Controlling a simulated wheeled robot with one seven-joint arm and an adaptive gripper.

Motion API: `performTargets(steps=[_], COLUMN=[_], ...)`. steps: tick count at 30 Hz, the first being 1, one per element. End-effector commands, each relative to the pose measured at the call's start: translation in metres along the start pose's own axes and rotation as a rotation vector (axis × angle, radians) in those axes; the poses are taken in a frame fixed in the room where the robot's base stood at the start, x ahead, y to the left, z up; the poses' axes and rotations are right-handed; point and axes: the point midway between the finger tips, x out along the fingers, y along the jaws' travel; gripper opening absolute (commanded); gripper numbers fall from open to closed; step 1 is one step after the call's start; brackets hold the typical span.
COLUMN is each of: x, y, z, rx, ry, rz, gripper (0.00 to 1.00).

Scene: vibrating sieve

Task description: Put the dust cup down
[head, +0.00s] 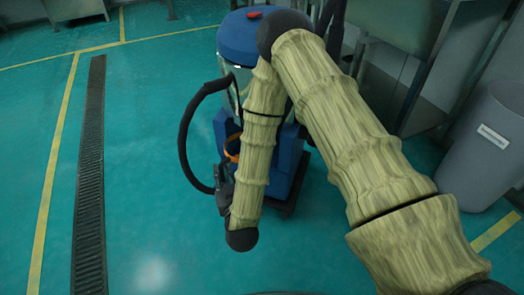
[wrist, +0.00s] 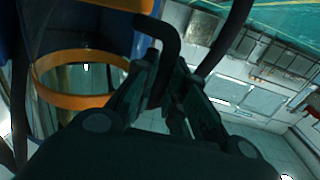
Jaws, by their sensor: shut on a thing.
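A blue upright machine (head: 246,38) with a round lid stands behind my arm. Its lower blue body (head: 285,165) is partly hidden by my arm. An orange ring (head: 233,146) shows on its front; in the wrist view an orange ring (wrist: 75,100) sits around an opening at the left. I cannot clearly single out the dust cup. My gripper (head: 222,192) is low beside the machine's front left. In the wrist view my gripper (wrist: 170,95) is shut on a black bent handle (wrist: 165,32). Whether this handle belongs to the cup is unclear.
A black hose (head: 184,135) loops out left of the machine, close to my gripper. A grey bin (head: 487,140) stands at the right, and a metal bench (head: 405,30) behind. A floor drain grate (head: 90,170) runs along the left. The green floor between is clear.

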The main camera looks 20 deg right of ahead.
Motion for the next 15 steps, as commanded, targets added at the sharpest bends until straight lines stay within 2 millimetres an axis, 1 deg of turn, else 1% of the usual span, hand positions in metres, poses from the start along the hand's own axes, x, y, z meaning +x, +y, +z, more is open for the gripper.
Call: performTargets(steps=[1,8,11,15], x=[0.0,0.001,0.009,0.029], y=[0.001,0.008,0.018,0.038], z=[0.007,0.014,0.014,0.015], rx=[-0.001,-0.001,-0.001,-0.001], ry=[0.002,0.005,0.007,0.008], rz=[0.002,0.014,0.02,0.025], gripper=[0.0,0.0,0.0,0.0])
